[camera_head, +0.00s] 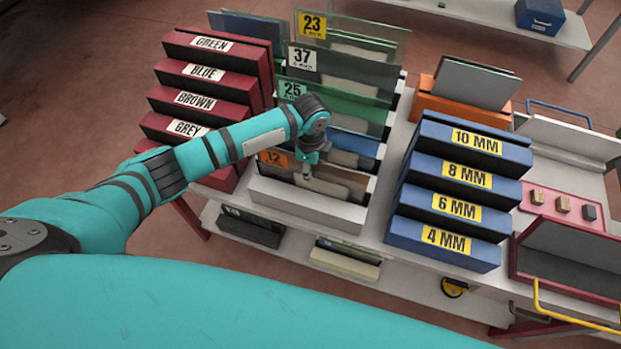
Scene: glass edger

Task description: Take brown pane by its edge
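A brownish pane (345,181) stands upright in the front slot of the white pane rack (303,207), near an orange tag marked 12 (272,158). My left gripper (307,172) points down at this pane's top edge, near its left part, and covers some of it. The gripper is small and dark here, so I cannot tell whether its fingers are open or shut, or whether they touch the pane. My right gripper is not in view.
Green and bluish panes (345,105) stand close behind in the same rack. Red colour-labelled boxes (195,100) flank it on the left, blue thickness-labelled boxes (455,190) on the right. A red tray with small blocks (562,205) lies farther right.

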